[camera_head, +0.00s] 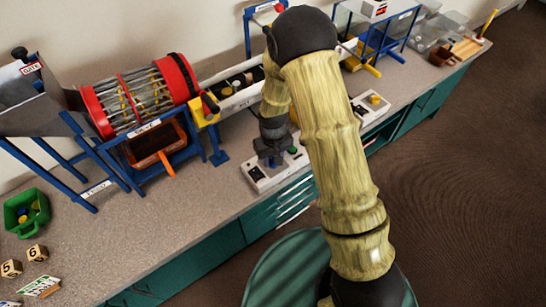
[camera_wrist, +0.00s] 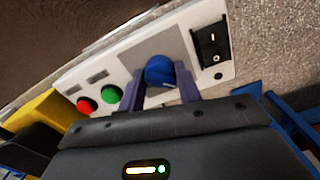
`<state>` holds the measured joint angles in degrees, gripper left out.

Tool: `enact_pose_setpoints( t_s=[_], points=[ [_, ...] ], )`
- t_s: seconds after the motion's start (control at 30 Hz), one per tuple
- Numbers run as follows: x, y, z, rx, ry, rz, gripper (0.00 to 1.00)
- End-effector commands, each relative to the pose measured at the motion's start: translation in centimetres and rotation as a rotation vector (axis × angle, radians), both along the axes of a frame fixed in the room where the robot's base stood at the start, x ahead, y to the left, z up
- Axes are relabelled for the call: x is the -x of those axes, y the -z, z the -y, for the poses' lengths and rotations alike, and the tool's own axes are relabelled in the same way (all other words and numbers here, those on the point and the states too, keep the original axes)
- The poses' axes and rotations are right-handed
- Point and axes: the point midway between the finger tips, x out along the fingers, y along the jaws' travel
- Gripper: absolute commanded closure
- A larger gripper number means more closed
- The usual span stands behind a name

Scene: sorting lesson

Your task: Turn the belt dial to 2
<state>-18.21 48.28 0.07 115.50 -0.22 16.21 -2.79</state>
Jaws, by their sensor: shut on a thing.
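The belt dial is a round blue knob (camera_wrist: 158,70) on a grey plate of a white control box (camera_wrist: 115,77). The same white box shows on the bench in the head view (camera_head: 256,174). My gripper (camera_wrist: 161,80) has its two fingers on either side of the blue knob, shut on it. In the head view my gripper (camera_head: 272,158) points down onto the box and hides the knob. No number or pointer mark of the dial can be read.
The box also carries a red button (camera_wrist: 87,104), a green button (camera_wrist: 111,94) and a black rocker switch (camera_wrist: 211,45). A red-rimmed drum (camera_head: 140,97) stands to the left, and a green bin (camera_head: 27,212) at far left. A second control box (camera_head: 372,108) sits to the right.

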Motion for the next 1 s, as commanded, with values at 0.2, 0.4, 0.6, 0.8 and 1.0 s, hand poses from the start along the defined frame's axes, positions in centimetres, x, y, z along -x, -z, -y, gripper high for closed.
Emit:
enact_pose_setpoints(
  t_s=[0.2, 0.4, 0.6, 0.8, 1.0],
  points=[
    [0.01, -0.1, -0.02, 0.001, 0.189, 0.0, 0.89],
    [0.01, -0.15, -0.06, 0.0, 0.38, 0.0, 0.89],
    [0.03, -0.16, -0.05, 0.001, 0.561, -0.001, 0.89],
    [0.05, -0.13, -0.08, 0.001, 0.704, -0.001, 0.89],
    [0.02, -0.1, -0.09, 0.0, 0.79, -0.001, 0.89]
  ],
)
